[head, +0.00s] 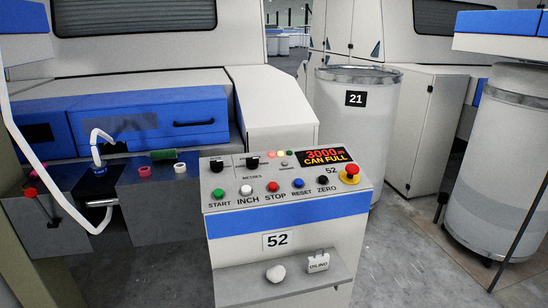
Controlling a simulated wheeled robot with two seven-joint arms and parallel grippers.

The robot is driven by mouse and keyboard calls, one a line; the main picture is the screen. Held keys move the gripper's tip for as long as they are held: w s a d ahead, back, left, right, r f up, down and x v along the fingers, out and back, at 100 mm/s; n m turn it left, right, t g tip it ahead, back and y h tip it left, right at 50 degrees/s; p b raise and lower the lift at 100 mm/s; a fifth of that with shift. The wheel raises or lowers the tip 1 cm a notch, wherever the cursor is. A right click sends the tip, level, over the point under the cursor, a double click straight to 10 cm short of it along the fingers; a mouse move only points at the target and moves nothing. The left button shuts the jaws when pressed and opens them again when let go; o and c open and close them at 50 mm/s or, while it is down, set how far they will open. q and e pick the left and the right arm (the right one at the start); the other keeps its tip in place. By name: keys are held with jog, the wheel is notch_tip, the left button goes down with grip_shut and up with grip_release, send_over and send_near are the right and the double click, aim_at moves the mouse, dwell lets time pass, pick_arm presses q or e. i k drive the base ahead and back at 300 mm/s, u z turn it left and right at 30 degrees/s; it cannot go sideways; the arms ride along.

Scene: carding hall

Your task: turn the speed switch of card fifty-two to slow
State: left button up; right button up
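The control panel (240,203) of card fifty-two stands in the middle of the head view, with a "52" label (277,240) on its front. Two black knobs sit along its upper left: a left knob (217,165) and a right knob (252,162). Their small markings are too fine to read, so I cannot tell which is the speed switch or how either is set. Below them is a row of buttons marked start (218,194), inch, stop, reset and zero. A red display (324,157) reads "3000m CAN FULL". Neither of my grippers is in view.
A red mushroom button (351,171) sits at the panel's right. A shelf (235,287) below holds a white lump (275,273) and an "OILING" tag (318,262). Can 21 (357,125) stands behind right.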

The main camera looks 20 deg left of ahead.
aim_at(216, 166)
jog(key=z, duration=0.35)
jog(key=i, duration=0.75)
jog(key=u, duration=2.3)
